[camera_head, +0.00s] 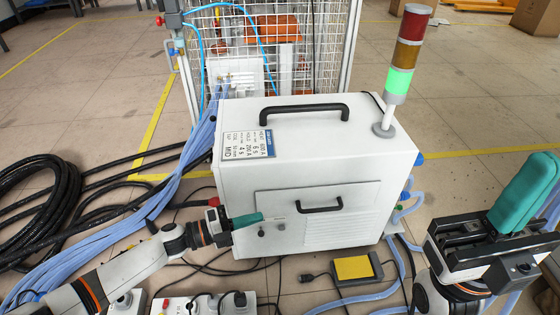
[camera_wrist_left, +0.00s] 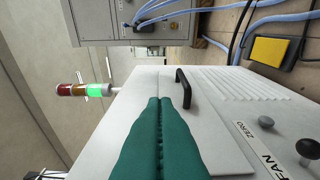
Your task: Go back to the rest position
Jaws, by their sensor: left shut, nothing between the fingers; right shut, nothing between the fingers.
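My left gripper (camera_head: 250,219) is in front of the white heater cabinet (camera_head: 335,142), near the left part of its front panel. Its teal fingers are closed together and empty; the left wrist view shows them side by side (camera_wrist_left: 159,102), pointing toward the panel with the black handle (camera_wrist_left: 183,88). I cannot tell whether they touch the cabinet. My right gripper (camera_head: 535,175) is at the right edge of the head view, to the right of the cabinet, pointing up. Its teal fingers are shut and empty.
A signal tower (camera_head: 404,55) with its green light lit stands on the cabinet. A yellow pedal (camera_head: 354,268) lies on the floor in front. Black coiled hoses (camera_head: 35,200) and blue hoses (camera_head: 200,140) run along the left. A wire cage (camera_head: 270,40) stands behind.

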